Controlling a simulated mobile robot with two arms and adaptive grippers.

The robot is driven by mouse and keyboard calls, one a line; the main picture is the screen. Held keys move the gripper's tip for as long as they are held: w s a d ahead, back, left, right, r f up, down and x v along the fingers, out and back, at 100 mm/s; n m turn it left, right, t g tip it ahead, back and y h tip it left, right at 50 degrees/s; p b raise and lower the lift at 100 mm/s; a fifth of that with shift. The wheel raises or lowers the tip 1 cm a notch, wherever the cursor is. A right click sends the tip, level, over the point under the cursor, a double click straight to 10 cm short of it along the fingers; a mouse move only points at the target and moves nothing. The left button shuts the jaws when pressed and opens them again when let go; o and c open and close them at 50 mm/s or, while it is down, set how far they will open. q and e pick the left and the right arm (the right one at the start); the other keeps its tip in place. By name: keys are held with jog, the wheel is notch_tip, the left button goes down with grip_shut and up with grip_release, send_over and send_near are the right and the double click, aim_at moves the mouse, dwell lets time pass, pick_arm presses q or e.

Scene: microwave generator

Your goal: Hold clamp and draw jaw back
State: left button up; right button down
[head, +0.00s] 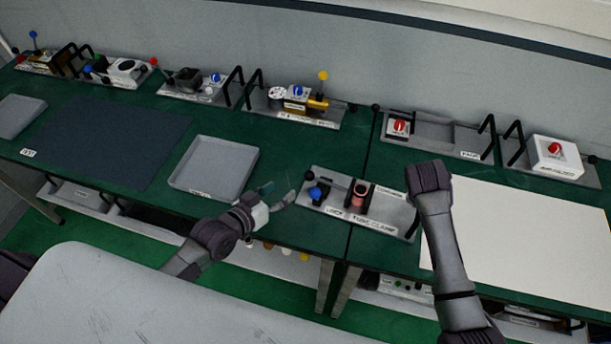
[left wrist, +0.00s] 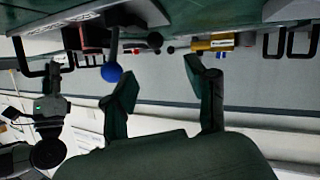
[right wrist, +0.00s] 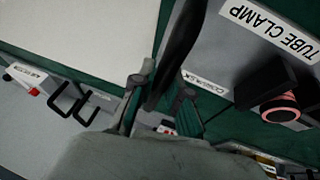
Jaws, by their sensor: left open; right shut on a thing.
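The tube clamp fixture (head: 372,213) is a grey plate near the table's front edge. It carries a blue ball knob (head: 315,193) at its left end and a pinkish ring (head: 360,190) between dark blocks. My left gripper (head: 280,192) is open and empty, left of the blue knob; in the left wrist view the knob (left wrist: 112,72) is close to one fingertip. My right gripper (head: 428,175) is at the fixture's right end. In the right wrist view it is shut on the fixture's black handle (right wrist: 177,55). Its fingertips are hidden in the head view.
A grey tray (head: 213,168) and dark mat (head: 120,140) lie to the left. A white panel (head: 540,235) lies to the right. Several fixtures with handles line the back, including one with a yellow ball (head: 323,75) and a white box with a red button (head: 556,155).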

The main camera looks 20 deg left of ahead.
aim_at(305, 177)
pick_arm(q)
jog(key=x, duration=1.2)
jog(key=shift+s+d+f, duration=0.1)
jog(key=shift+s+f, duration=0.05)
jog(key=shift+f, duration=0.1)
